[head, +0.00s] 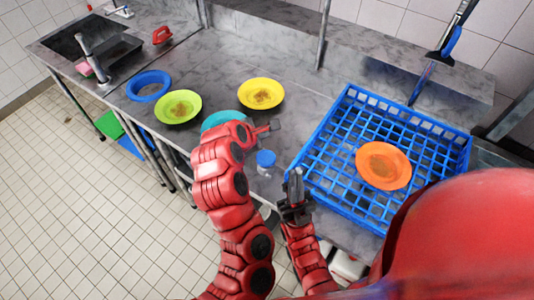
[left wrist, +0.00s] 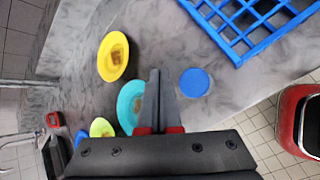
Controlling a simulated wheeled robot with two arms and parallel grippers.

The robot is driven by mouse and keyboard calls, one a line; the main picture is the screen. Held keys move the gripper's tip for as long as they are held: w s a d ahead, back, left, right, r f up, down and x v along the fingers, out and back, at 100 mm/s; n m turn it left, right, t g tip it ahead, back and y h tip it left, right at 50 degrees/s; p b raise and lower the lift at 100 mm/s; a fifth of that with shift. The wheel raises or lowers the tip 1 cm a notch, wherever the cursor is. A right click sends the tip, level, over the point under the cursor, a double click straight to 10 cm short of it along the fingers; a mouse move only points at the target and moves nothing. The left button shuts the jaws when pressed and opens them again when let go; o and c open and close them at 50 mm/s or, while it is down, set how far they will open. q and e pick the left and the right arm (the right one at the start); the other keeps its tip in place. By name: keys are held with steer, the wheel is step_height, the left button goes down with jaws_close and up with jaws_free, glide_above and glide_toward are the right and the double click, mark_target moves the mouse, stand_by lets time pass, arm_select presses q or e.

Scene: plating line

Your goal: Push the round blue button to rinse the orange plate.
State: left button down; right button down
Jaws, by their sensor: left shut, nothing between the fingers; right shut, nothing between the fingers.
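The round blue button (head: 266,157) sits on the metal counter, left of the blue rack (head: 352,100). It also shows in the left wrist view (left wrist: 194,82), right of my left fingertips. The orange plate (head: 384,166), with a brown smear, lies in the rack. My left gripper (head: 274,126) is shut and empty; in the head view it is just above the button in the picture, apart from it. It also shows in the left wrist view (left wrist: 154,74). My right gripper (head: 296,174) is shut and empty between the button and the rack's left corner.
A yellow plate (head: 261,93), a green plate (head: 178,106), a blue plate (head: 148,85) and a partly hidden teal plate (head: 222,118) lie on the counter. A sink (head: 99,49) is at far left. A blue-handled sprayer (head: 451,42) hangs above the rack.

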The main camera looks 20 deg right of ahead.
arm_select(q)
steer(key=shift+f, duration=0.15)
steer(key=b, duration=0.5)
glide_above(266, 155)
steer(key=s+a, duration=0.1)
steer(key=s, duration=0.1)
steer(key=f, duration=0.6)
steer(key=shift+w+a+f, duration=0.2)
steer(key=shift+w+f, duration=0.05)
steer(key=shift+f, duration=1.05)
steer(key=shift+f, duration=0.1)
steer(key=shift+f, duration=0.3)
steer(key=shift+f+b, duration=0.55)
steer(key=shift+f, duration=0.25)
stand_by(0.9)
steer(key=shift+r, duration=0.15)
steer(key=shift+r+p, duration=0.95)
steer(key=shift+r, duration=0.15)
